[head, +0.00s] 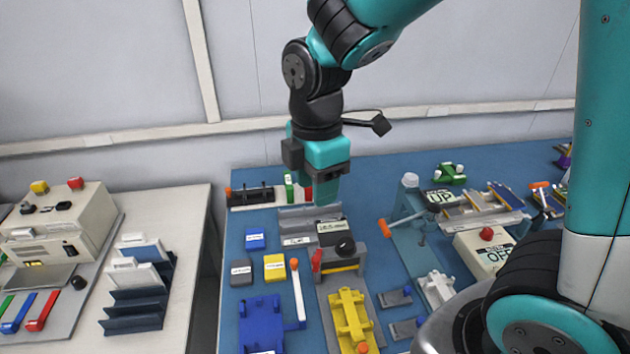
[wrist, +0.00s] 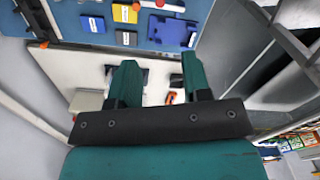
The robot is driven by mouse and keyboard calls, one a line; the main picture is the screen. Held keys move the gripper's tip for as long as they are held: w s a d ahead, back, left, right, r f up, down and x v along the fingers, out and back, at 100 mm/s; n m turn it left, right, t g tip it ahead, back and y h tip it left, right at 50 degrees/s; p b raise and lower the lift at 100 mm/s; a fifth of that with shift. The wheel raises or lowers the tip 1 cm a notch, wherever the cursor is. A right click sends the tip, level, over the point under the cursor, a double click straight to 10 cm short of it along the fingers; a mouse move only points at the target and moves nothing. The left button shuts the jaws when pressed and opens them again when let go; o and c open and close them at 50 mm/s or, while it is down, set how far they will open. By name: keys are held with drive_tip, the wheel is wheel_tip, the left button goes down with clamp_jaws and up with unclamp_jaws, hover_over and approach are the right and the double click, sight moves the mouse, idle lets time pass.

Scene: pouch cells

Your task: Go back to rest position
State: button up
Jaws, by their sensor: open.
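My gripper (head: 328,190) hangs from the arm over the back part of the blue table, with teal fingers pointing down. In the wrist view the two teal fingers (wrist: 156,82) stand apart with nothing between them. The gripper is open and empty. In the head view, the fingertips overlap a grey fixture (head: 297,222) on the table; I cannot tell how far above it they are.
The blue table (head: 262,330) holds a yellow fixture (head: 352,318), a blue fixture (head: 262,325), small blocks and a box with a red button (head: 487,234). Left, a white table (head: 185,215) holds a beige machine (head: 62,225) and a dark rack (head: 137,305). A gap separates the tables.

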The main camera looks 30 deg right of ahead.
drive_tip(key=s+a+r+m+y, duration=0.2)
drive_tip(key=s+a+m, duration=0.1)
drive_tip(key=s+m, duration=0.2)
drive_tip(key=s+a+r+m+y, duration=0.2)
drive_tip(key=s+a+r+m, duration=0.1)
drive_tip(key=s+m, duration=0.3)
drive_tip(key=s, duration=0.2)
drive_tip(key=shift+s+r, duration=0.25)
drive_tip(key=shift+s, duration=0.1)
idle(2.4)
